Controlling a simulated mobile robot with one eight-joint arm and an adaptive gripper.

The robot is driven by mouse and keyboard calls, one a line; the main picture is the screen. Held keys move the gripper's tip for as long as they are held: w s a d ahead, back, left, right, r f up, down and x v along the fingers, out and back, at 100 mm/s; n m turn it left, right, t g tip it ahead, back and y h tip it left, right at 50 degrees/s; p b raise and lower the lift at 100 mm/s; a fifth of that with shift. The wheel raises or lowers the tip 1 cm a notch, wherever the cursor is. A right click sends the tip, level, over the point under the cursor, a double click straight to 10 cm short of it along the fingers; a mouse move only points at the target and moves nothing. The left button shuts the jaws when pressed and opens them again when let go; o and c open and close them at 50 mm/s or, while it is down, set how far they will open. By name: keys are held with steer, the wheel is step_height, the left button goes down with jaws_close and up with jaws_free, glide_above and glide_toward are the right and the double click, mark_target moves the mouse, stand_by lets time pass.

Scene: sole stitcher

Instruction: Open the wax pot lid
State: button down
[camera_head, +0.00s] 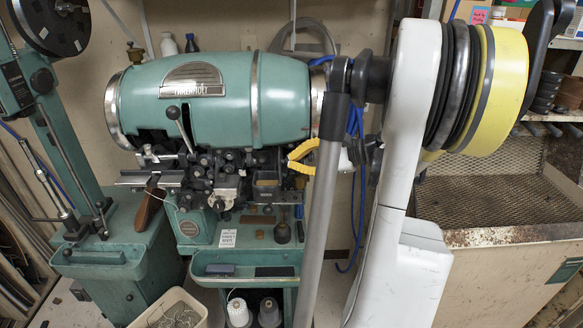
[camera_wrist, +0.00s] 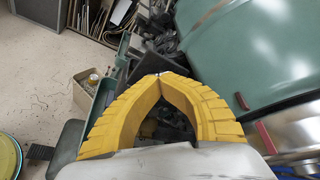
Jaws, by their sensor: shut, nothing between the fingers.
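The green sole stitcher (camera_head: 225,95) stands in the middle of the head view, with a big barrel-shaped housing banded in bright metal. My gripper (camera_head: 290,159) has yellow fingers and is just below the barrel's right end, in front of the lower mechanism. In the wrist view my gripper (camera_wrist: 162,76) has its fingertips together and holds nothing. The green housing (camera_wrist: 250,45) and its shiny metal end band (camera_wrist: 300,128) are close on the right there, with small red pieces near the band. I cannot tell which part is the wax pot lid.
A green machine column (camera_head: 55,135) stands at left. Thread spools (camera_head: 239,310) sit on the stitcher's lower shelf, beside a cream bin (camera_head: 172,312). A mesh-topped bench (camera_head: 510,195) is at right. In the wrist view, open floor (camera_wrist: 45,90) shows at left.

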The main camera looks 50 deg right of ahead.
steer(key=shift+d+f, duration=0.1)
steer(key=shift+d, duration=0.05)
stand_by(0.3)
steer(key=c, duration=1.8)
jaws_free()
steer(key=shift+w, duration=0.1)
steer(key=o, duration=0.5)
steer(key=shift+w+d+f, duration=0.1)
steer(key=shift+w+d, duration=0.1)
steer(key=shift+w, duration=0.1)
steer(key=shift+s+d+r, duration=0.1)
steer(key=shift+s+r, duration=0.1)
steer(key=shift+s, duration=0.3)
steer(key=v, duration=1.1)
steer(key=shift+s, duration=0.2)
